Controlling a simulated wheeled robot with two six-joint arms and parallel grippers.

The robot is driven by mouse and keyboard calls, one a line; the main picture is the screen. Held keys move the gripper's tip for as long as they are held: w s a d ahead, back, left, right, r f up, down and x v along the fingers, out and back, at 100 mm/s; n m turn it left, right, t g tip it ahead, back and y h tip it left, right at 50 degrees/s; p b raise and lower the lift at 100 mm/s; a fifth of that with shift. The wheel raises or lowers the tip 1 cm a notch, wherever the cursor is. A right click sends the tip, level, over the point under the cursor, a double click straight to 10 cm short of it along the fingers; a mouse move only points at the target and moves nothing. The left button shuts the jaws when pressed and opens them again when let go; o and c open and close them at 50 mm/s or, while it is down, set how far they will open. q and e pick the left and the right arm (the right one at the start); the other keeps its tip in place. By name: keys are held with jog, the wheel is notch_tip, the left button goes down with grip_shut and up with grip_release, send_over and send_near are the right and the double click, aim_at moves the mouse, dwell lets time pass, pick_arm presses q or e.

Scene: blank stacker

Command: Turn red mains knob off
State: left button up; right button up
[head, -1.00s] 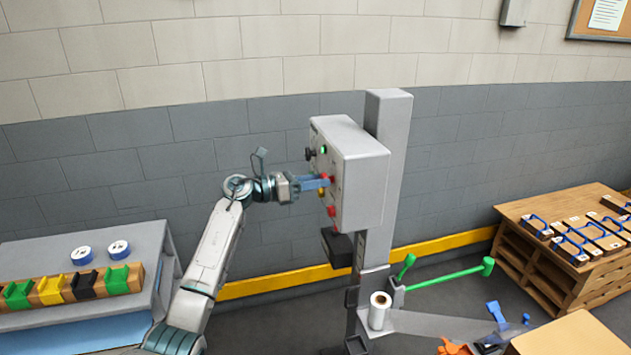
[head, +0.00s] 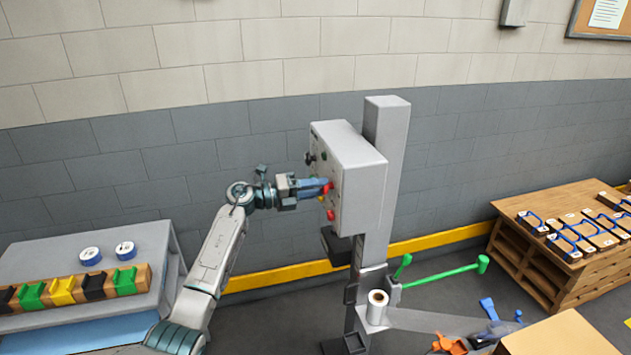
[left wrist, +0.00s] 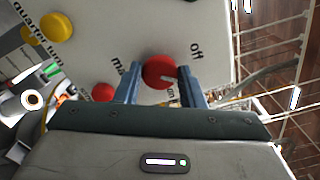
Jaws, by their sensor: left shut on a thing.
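The red mains knob (left wrist: 158,71) sits on the face of the grey control box (head: 362,185), which is fixed to a grey post. In the left wrist view the knob has a pale mark on it, and the word "off" is printed beside it. The mark's exact setting is hard to read. My left gripper (head: 324,186) is at the box face with its blue fingers on either side of the knob, shut on it. The left gripper also shows in the left wrist view (left wrist: 160,78). My right gripper is not in view.
A smaller red button (left wrist: 103,92) and a yellow button (left wrist: 57,27) are on the same panel. A black knob (head: 310,158) is higher on the box. A white roll (head: 377,305) and a green-handled lever (head: 445,273) are below.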

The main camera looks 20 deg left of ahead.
pick_arm(q)
jog(key=shift+n+p, duration=2.85)
jog(key=shift+n, duration=0.75)
jog(key=shift+f, duration=0.1)
jog(key=o, duration=1)
